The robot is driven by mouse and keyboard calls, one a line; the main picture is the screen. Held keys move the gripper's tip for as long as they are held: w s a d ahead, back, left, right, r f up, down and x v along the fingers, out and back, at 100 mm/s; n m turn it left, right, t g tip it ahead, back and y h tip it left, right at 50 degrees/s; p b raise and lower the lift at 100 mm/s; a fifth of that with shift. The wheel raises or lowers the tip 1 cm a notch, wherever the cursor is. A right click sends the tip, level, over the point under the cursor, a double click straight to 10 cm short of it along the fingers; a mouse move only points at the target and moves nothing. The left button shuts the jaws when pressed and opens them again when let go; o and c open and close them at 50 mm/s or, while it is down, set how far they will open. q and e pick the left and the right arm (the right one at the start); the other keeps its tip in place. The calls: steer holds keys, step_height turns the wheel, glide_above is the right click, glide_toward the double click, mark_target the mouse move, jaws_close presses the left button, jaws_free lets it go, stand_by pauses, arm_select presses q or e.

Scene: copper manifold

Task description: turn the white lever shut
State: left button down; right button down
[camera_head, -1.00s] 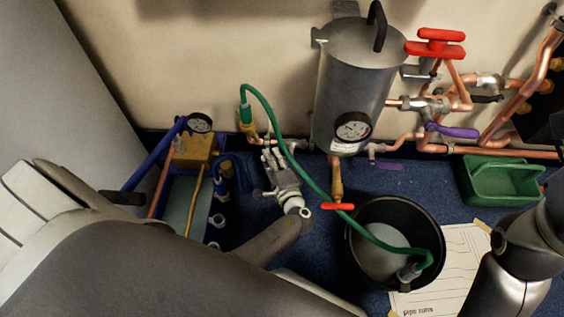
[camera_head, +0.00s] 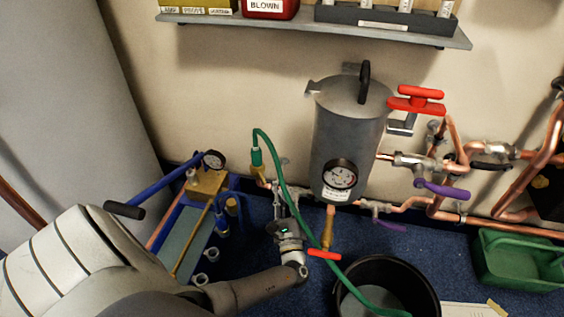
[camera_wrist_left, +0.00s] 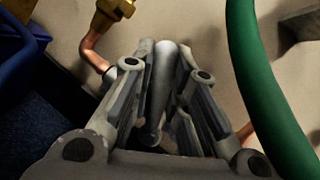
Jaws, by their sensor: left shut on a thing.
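My left gripper (camera_head: 273,197) reaches in from the lower left to the pipe low on the wall, left of the grey tank. In the left wrist view, the fingers (camera_wrist_left: 163,85) are shut on a pale, rounded handle, the white lever (camera_wrist_left: 163,70), which stands lengthwise between them. In the head view the fingers mostly hide the lever, and its angle to the pipe cannot be told. A copper pipe (camera_wrist_left: 92,50) with a brass fitting (camera_wrist_left: 113,12) shows at the upper left of the wrist view. My right gripper is out of view.
A green hose (camera_head: 287,190) runs close to the right of my left gripper into a black bucket (camera_head: 432,300). The grey tank (camera_head: 345,130) has a red-handled drain (camera_head: 324,254). A blue pump (camera_head: 208,185) stands left. Purple (camera_head: 442,190) and red (camera_head: 417,100) levers are right.

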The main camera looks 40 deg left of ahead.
arm_select(q)
steer(key=m+t, duration=0.1)
steer(key=d+m, duration=0.1)
steer(key=m, duration=0.1)
steer(key=w+m+t, duration=0.1)
steer(key=m, duration=0.1)
steer(key=shift+d+r+t+h, duration=0.3)
steer(key=shift+h, duration=0.1)
steer(key=shift+w+d+m+t+h+b, duration=0.1)
steer(key=shift+d+m+t+h+b, duration=0.15)
steer(key=shift+m, duration=0.55)
steer(key=shift+w+d+m+t+h+b, duration=0.15)
steer(key=shift+m+t+h, duration=0.15)
steer(key=shift+m, duration=0.5)
steer(key=shift+d, duration=0.1)
steer(key=c, duration=1.4)
jaws_free()
steer(key=shift+s, duration=0.1)
steer(key=v, duration=0.7)
steer(key=shift+s+d+f, duration=0.1)
steer(key=shift+d+f, duration=0.05)
steer(key=shift+d, duration=0.05)
